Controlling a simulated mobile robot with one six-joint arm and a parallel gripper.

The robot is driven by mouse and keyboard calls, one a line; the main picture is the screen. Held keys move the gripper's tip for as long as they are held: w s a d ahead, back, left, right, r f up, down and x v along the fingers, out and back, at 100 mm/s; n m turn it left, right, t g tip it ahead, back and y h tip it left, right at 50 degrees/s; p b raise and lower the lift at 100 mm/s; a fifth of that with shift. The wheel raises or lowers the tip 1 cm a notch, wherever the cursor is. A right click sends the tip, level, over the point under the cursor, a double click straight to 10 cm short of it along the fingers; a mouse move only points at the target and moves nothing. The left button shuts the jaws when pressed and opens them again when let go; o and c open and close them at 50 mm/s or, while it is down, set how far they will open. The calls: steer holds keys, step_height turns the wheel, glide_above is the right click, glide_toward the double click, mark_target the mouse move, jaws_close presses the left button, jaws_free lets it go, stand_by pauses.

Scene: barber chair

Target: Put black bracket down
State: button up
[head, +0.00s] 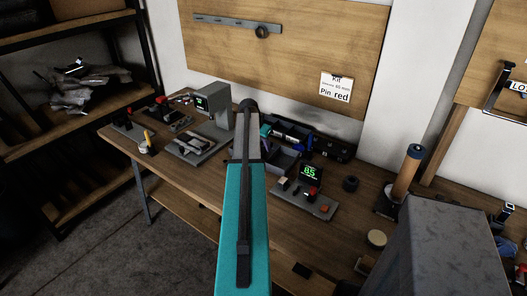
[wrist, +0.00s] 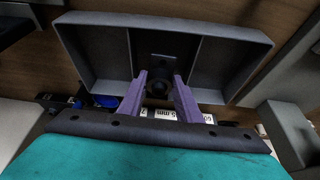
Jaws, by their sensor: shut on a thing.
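The black bracket (wrist: 162,64) shows in the wrist view as a dark plate with a round dark part below it, between the tips of my gripper's purple fingers (wrist: 162,84). My gripper is shut on it. Behind it is the middle compartment of a grey three-compartment tray (wrist: 88,22); I cannot tell whether the bracket touches the tray floor. In the head view the tray (head: 288,162) is partly hidden by my teal arm, which also hides the fingers and bracket.
The wooden workbench (head: 335,222) holds a device with a green 85 display (head: 311,174), a black ring (head: 350,184) and a grey machine (head: 215,105). A tall orange-brown cylinder (head: 407,172) stands at right. Dark shelves (head: 60,145) stand at left.

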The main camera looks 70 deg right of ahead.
mark_target(262, 149)
steer(key=shift+f+p, duration=0.5)
steer(key=shift+f, duration=1.3)
steer(key=shift+f, duration=0.2)
steer(key=o, duration=1.3)
steer(key=shift+c, duration=0.2)
steer(key=shift+r, duration=0.1)
steer(key=b+v, duration=0.2)
steer(key=v, duration=1)
steer(key=shift+b, duration=0.35)
steer(key=shift+r, duration=0.1)
